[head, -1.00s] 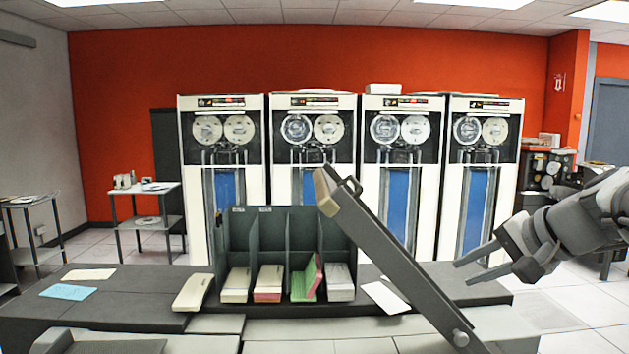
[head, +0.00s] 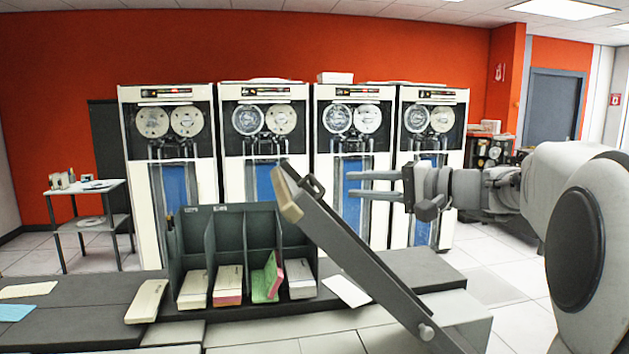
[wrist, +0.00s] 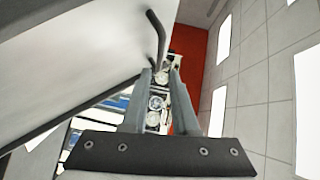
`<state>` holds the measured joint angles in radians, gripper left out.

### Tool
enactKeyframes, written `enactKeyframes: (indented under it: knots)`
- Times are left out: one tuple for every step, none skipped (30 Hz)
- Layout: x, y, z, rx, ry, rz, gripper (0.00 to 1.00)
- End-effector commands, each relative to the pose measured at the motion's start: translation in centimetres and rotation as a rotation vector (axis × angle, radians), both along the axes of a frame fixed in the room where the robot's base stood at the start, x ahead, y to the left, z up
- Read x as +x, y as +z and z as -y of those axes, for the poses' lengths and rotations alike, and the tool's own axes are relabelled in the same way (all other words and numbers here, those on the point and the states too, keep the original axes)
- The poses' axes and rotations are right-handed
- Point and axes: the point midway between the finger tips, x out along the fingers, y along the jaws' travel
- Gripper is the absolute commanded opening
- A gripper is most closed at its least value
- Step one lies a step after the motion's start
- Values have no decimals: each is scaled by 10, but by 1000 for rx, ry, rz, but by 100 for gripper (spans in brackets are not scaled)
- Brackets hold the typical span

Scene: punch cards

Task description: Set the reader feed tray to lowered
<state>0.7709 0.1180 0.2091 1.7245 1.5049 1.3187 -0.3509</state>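The reader feed tray (head: 355,245) is a long dark grey panel, seen nearly edge-on in the head view. It is tilted up, with its pivot end low at the right and its raised end at the upper left. A small dark handle (head: 313,186) sits near its raised end; the handle is a bent bar in the wrist view (wrist: 157,42). My gripper (head: 352,184) is to the right of the handle, its fingers pointing left. In the wrist view, my gripper (wrist: 161,72) is open and empty, with the handle just ahead of the fingertips and apparently apart from them.
A dark card rack (head: 236,230) with several card stacks stands left of the tray on the dark counter (head: 90,315). Loose cards (head: 346,291) lie nearby. Tall tape cabinets (head: 262,120) stand behind. The air right of the tray is free except for my arm.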

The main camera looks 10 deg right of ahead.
Motion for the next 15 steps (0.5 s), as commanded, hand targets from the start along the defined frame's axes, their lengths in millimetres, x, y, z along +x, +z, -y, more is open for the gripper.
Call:
enactKeyframes:
  knots:
    - [8, 0, -9, 1, 5, -2, 27]
    - [13, -1, -14, 1, 3, -2, 27]
    - [19, -1, -20, 2, 4, -1, 27]
    - [24, -2, -25, 2, 4, -1, 27]
    - [28, -3, -29, 3, 3, -2, 27]
    - [34, -4, -35, 3, 4, -2, 27]
    - [39, -4, -39, 2, 3, -3, 27]
    - [43, -5, -43, 1, 4, -2, 27]
    - [48, -6, -48, 1, 3, -1, 27]
    - [51, -6, -51, 1, 3, -1, 27]
    - [54, -7, -54, 1, 2, -2, 27]
    - [58, -8, -58, 1, 2, -1, 27]
    - [60, -8, -60, 1, 2, -2, 27]
    - [63, -9, -62, 1, 1, -2, 27]
    - [65, -9, -65, 1, 1, -2, 27]
